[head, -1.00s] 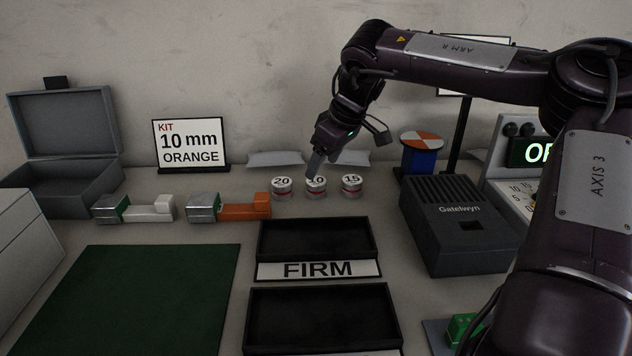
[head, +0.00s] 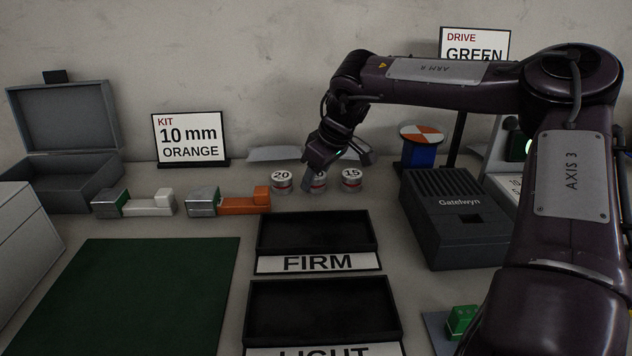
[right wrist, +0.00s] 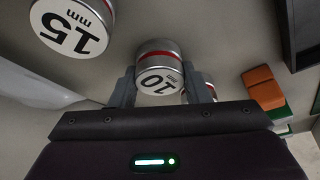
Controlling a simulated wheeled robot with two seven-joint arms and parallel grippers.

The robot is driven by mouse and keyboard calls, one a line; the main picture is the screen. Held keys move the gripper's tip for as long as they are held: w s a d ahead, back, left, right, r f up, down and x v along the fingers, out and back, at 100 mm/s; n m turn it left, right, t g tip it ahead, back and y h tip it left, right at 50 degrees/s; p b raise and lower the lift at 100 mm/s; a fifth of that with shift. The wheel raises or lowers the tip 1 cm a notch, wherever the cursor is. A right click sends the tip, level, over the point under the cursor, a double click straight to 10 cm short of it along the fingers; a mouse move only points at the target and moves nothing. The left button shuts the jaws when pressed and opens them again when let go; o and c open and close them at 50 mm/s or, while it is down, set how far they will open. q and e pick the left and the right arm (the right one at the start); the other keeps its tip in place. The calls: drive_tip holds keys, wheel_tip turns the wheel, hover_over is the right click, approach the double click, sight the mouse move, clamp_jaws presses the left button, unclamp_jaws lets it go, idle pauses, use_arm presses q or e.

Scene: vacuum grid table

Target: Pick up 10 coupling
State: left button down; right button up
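The 10 coupling (head: 318,188) is a small silver cylinder with a red band, standing between the 20 coupling (head: 281,183) and the 15 coupling (head: 351,179). My right gripper (head: 319,172) points down over it and hides much of its label in the head view. In the right wrist view the 10 coupling (right wrist: 159,77) sits between the two fingers of the right gripper (right wrist: 159,80). The fingers lie very near its sides; I cannot tell whether they press on it. The 15 coupling (right wrist: 74,27) is clear of the fingers. My left gripper is out of view.
Two black trays, FIRM (head: 315,233) and one below (head: 320,312), lie in front. A grey Gatelwyn box (head: 458,225) stands right. White-ended (head: 150,206) and orange-ended (head: 243,204) pieces lie left. A green mat (head: 150,295) is bare. A sign (head: 474,46) reads DRIVE GREEN.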

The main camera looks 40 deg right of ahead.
drive_tip(key=c, duration=0.3)
drive_tip(key=shift+c, duration=0.2)
drive_tip(key=shift+r, duration=0.1)
